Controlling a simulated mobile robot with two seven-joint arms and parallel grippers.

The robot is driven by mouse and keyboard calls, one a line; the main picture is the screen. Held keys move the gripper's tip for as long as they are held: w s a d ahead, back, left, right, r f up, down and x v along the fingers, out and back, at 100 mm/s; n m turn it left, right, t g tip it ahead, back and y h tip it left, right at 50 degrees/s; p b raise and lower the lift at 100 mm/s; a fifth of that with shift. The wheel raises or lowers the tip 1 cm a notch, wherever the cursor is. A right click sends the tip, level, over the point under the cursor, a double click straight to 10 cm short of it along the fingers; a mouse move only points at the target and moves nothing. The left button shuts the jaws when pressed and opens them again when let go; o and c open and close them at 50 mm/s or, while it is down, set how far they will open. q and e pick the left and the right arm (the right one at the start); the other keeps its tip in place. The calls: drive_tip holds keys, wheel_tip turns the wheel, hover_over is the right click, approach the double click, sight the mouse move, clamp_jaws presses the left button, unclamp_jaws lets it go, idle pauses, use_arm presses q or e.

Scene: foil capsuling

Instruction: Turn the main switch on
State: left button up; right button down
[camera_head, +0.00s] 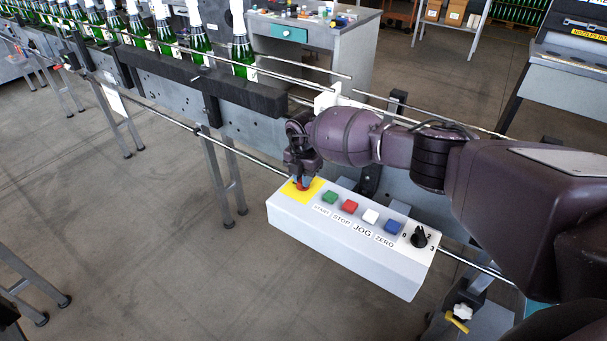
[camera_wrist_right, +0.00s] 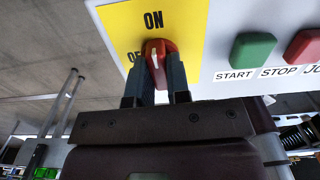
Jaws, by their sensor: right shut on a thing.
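The main switch is a red knob (camera_wrist_right: 154,50) on a yellow plate (camera_wrist_right: 117,27) at the left end of the white control box (camera_head: 345,245). In the wrist view its white mark runs nearly upright, below the printed ON; the OFF label is partly hidden at the knob's left. My right gripper (camera_wrist_right: 160,82) is shut on the knob, one finger on each side. In the head view, my right gripper (camera_head: 302,176) comes down on the knob from above and hides most of it. My left gripper is not in view.
Beside the switch sit a green START button (camera_head: 330,197), a red STOP button (camera_head: 349,205), a white JOG button (camera_head: 371,216), a blue ZERO button (camera_head: 394,227) and a black selector (camera_head: 419,238). A conveyor (camera_head: 195,75) with green bottles runs behind. The floor in front is clear.

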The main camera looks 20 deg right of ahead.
drive_tip(key=shift+m, duration=0.4)
drive_tip(key=c, duration=1.1)
unclamp_jaws()
drive_tip(key=shift+r, duration=0.1)
wheel_tip(320, 180, up, 11)
drive_tip(key=shift+f+p, duration=0.2)
drive_tip(key=shift+p, duration=0.35)
